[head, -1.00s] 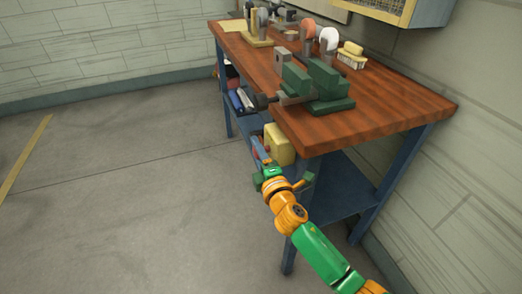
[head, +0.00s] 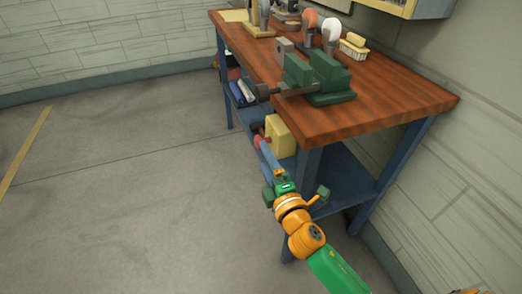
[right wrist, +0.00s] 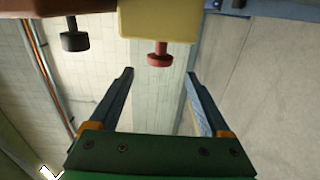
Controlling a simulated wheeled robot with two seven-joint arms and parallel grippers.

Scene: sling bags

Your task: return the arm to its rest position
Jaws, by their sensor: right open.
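My right arm reaches in from the bottom right of the head view. My right gripper (head: 265,155) is beside the near left corner of the workbench, in front of a yellow box (head: 281,136) with a red knob (head: 257,139). In the right wrist view, the gripper's two fingers (right wrist: 160,77) are wide apart with nothing between them. The red knob (right wrist: 159,55) and the yellow box's underside (right wrist: 158,20) show beyond the fingertips, with a visible gap. My left gripper does not show.
The wooden workbench (head: 390,105) has blue legs and a lower shelf close to my right arm. A green vise (head: 318,78) sits on its near edge, its dark handle sticking out left. The floor (head: 120,190) to the left is clear. A wall stands at the right.

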